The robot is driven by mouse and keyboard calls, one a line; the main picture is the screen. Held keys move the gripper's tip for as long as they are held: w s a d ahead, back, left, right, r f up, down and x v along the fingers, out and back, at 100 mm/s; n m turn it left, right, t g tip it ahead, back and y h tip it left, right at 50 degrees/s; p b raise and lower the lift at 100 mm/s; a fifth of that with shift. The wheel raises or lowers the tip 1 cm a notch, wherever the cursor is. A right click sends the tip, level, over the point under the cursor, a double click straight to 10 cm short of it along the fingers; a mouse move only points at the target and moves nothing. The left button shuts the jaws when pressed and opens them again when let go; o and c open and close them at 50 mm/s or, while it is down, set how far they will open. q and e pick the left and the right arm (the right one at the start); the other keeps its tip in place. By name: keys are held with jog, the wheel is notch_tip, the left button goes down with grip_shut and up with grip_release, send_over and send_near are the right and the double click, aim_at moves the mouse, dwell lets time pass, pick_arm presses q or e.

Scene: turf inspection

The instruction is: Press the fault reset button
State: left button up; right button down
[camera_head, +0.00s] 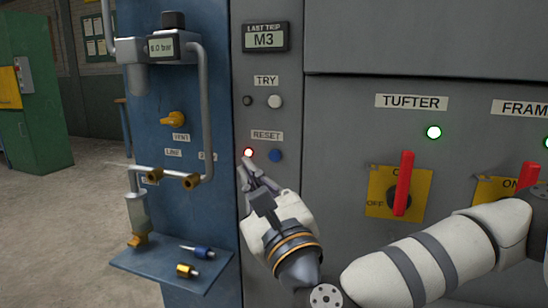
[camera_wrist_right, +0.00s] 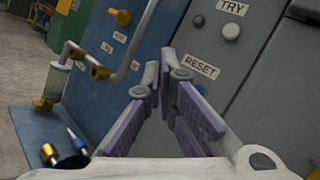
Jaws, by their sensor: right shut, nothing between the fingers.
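The blue reset button (camera_head: 275,155) sits under the RESET label (camera_head: 267,135) on the grey panel, with a lit red lamp (camera_head: 248,152) to its left. My right gripper (camera_head: 246,166) is shut and empty. Its fingertips are just below the red lamp and to the lower left of the blue button in the head view. I cannot tell whether they touch the panel. In the right wrist view the fingertips (camera_wrist_right: 161,72) meet to the left of the RESET label (camera_wrist_right: 200,66); the button is not clear there, partly hidden by a finger. My left gripper is not in view.
A TRY button (camera_head: 274,101) and a display reading M3 (camera_head: 265,38) are above. Red-handled switches (camera_head: 403,184) stand at right. A blue board at left carries pipes, a pressure gauge (camera_head: 160,47) and a shelf (camera_head: 150,270) with small fittings.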

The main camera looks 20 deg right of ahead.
aim_at(271, 159)
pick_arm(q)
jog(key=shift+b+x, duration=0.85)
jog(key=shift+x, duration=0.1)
pick_arm(e)
jog(key=shift+w+d, duration=0.85)
jog(key=shift+w, duration=0.35)
jog(key=shift+w+d, duration=0.9)
jog(key=shift+w, duration=0.25)
jog(key=shift+w+d, duration=0.85)
jog(key=shift+w, duration=0.35)
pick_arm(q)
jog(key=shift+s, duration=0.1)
pick_arm(e)
jog(key=shift+f, duration=0.1)
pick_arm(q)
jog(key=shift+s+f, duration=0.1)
pick_arm(e)
jog(key=shift+w+d, duration=0.25)
jog(key=shift+w, duration=0.1)
